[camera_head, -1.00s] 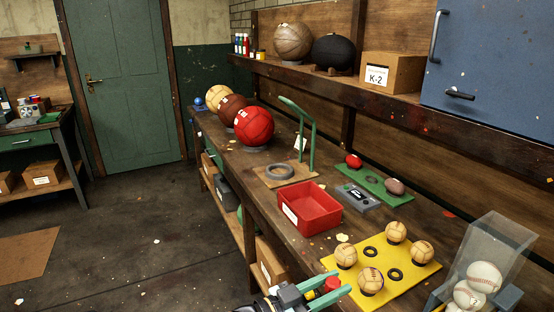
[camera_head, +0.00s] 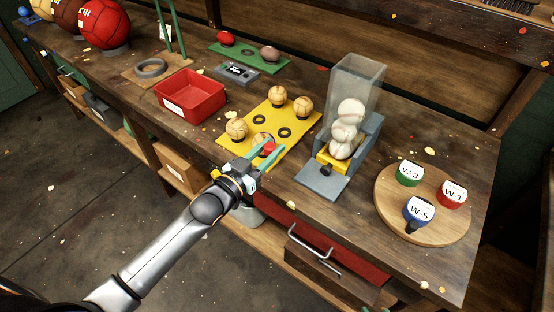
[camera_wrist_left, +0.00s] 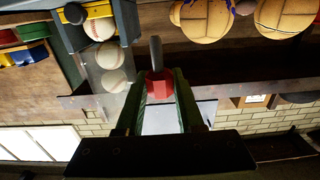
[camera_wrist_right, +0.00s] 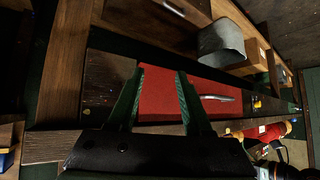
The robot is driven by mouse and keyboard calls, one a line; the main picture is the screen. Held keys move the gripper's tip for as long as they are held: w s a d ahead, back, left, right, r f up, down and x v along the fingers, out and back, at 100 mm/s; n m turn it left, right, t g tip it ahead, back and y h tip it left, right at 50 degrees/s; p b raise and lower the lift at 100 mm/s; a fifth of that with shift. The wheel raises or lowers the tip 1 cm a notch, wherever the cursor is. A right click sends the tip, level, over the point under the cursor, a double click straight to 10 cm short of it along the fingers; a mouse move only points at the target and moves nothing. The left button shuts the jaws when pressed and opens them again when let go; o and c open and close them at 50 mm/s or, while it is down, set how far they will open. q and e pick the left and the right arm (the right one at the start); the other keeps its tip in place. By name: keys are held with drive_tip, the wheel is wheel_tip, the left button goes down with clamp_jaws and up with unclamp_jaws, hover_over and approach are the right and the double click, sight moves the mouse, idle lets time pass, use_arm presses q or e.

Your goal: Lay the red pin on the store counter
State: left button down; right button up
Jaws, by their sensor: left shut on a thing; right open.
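The red pin (camera_wrist_left: 161,84), a red head with a grey shaft, is gripped between the fingers of my left gripper (camera_wrist_left: 163,80). In the head view my left gripper (camera_head: 266,156) is above the front edge of the long wooden counter (camera_head: 400,140), beside the yellow board, with the pin's red head (camera_head: 269,147) showing between its fingers. My right gripper (camera_wrist_right: 160,72) is open and empty in the right wrist view. A red panel lies beyond its fingers.
The yellow board (camera_head: 232,153) carries several small tan balls. A grey stand with a clear chute (camera_head: 357,75) of white balls is to its right. A round wooden board (camera_head: 388,205) bears three labelled pieces. A red tray (camera_head: 190,95) stands left. Bare counter lies behind the chute.

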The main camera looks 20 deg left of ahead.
use_arm(q)
drive_tip(key=f, duration=0.1)
drive_tip(key=w+d+f, duration=0.1)
drive_tip(key=shift+w+d+f, duration=0.25)
drive_tip(key=shift+w+f, duration=0.1)
drive_tip(key=shift+f, duration=0.05)
drive_tip(key=shift+f+b, duration=0.4)
drive_tip(key=shift+f, duration=1.1)
drive_tip(key=c, duration=0.8)
unclamp_jaws()
